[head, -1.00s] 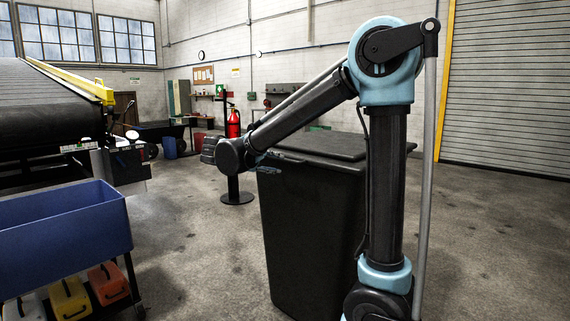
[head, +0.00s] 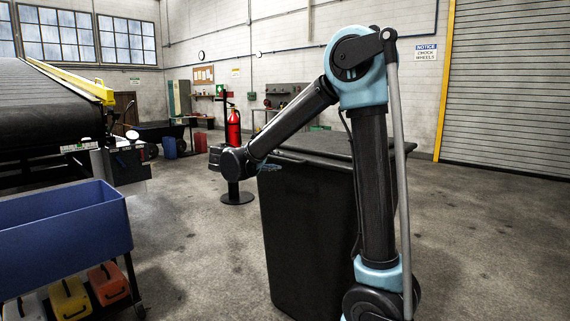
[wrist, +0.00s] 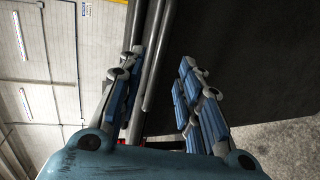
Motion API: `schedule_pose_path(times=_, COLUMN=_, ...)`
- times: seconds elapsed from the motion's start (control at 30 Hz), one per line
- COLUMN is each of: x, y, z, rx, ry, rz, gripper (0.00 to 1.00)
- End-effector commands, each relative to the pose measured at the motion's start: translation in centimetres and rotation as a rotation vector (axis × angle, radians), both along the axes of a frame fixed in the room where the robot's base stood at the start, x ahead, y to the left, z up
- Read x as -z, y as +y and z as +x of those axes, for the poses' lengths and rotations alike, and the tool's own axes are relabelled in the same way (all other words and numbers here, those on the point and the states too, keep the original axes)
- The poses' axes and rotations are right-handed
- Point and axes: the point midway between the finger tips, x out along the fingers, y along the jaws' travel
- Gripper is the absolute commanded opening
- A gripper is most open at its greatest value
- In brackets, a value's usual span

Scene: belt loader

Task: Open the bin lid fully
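The black bin (head: 308,235) stands upright in front of me, partly behind my arm. Its dark lid (head: 318,144) lies flat and closed on top. My gripper (head: 270,168) is at the bin's upper left edge, just below the lid, small and partly hidden by the bin's dark shape. In the wrist view, the blue-padded fingers of my gripper (wrist: 162,60) are spread apart. The long dark edge of the lid or rim (wrist: 153,65) shows between them, nearer the left finger. I cannot tell whether a finger touches it. The bin wall (wrist: 245,60) fills the right side.
A blue cart (head: 62,235) with cases on its lower shelf stands at the left, in front of the belt loader (head: 50,105). A fire extinguisher (head: 233,127) on a stand is behind my wrist. Floor is open right of the bin.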

Motion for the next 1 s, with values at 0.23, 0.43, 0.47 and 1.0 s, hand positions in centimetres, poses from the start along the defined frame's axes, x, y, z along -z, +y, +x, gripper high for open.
schedule_pose_path(times=0.23, x=0.9, y=-2.7, z=3.2, rx=0.003, ry=0.0, rz=0.0, gripper=0.33)
schedule_pose_path(times=0.43, x=1.3, y=-4.1, z=4.9, rx=0.002, ry=0.0, rz=0.0, gripper=0.33)
schedule_pose_path(times=0.47, x=1.4, y=-4.3, z=5.1, rx=0.002, ry=0.0, rz=0.0, gripper=0.33)
schedule_pose_path(times=1.0, x=1.5, y=-4.7, z=5.6, rx=0.001, ry=0.0, rz=0.0, gripper=0.05)
